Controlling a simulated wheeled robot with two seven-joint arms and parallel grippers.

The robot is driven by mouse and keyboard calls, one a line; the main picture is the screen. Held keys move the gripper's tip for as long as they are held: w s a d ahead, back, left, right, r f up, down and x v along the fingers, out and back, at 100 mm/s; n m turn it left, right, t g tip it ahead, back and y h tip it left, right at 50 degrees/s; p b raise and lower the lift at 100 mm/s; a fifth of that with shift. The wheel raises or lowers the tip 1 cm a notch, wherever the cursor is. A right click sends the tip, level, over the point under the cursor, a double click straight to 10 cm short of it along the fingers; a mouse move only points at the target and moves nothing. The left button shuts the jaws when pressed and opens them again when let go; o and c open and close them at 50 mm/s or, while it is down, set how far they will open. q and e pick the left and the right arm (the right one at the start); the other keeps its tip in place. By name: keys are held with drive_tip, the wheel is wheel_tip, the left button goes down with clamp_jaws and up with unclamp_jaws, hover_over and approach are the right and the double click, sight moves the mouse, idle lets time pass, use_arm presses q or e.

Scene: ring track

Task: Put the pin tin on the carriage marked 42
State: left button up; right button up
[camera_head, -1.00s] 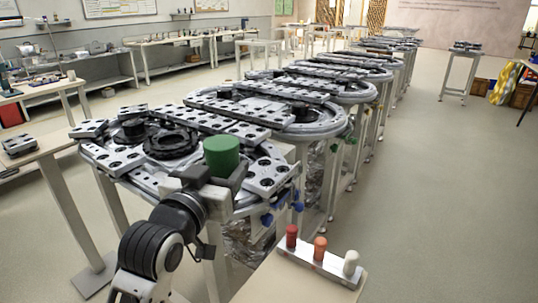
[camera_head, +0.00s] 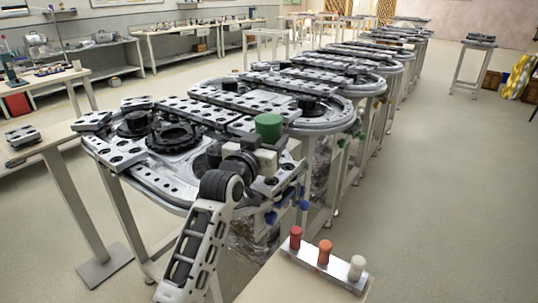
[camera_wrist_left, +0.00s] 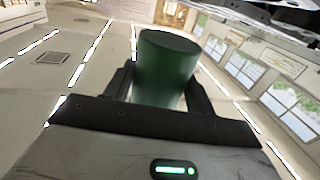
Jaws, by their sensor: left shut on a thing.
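A green cylinder (camera_head: 269,127), which looks like the pin tin, is upright in my left gripper (camera_head: 262,146) above the near right part of the ring track. The left wrist view shows the green cylinder (camera_wrist_left: 165,68) between the two dark fingers, which are shut on it. Grey carriages with dark round holes ride the track, such as a near left one (camera_head: 117,152) and one in the middle row (camera_head: 205,114). No number is legible on any carriage, so I cannot tell which is 42. My arm hides part of the near track. My right gripper is out of view.
The oval track rim (camera_head: 322,128) stands on legs, with more track loops behind it. A small rack (camera_head: 318,262) with red, orange and white pegs sits on a table at the lower right. A side table (camera_head: 40,141) at left bears a carriage-like block. The floor at right is clear.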

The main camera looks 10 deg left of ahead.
use_arm(q)
drive_tip(key=shift+w+f, duration=0.25)
drive_tip(key=f, duration=0.3)
drive_tip(key=shift+w+d, duration=0.1)
drive_tip(key=shift+w, duration=0.15)
drive_tip(key=shift+f, duration=0.3)
drive_tip(key=shift+f, duration=0.15)
drive_tip(key=o, duration=1.1)
drive_tip(key=shift+f, duration=0.1)
drive_tip(key=shift+c, duration=0.2)
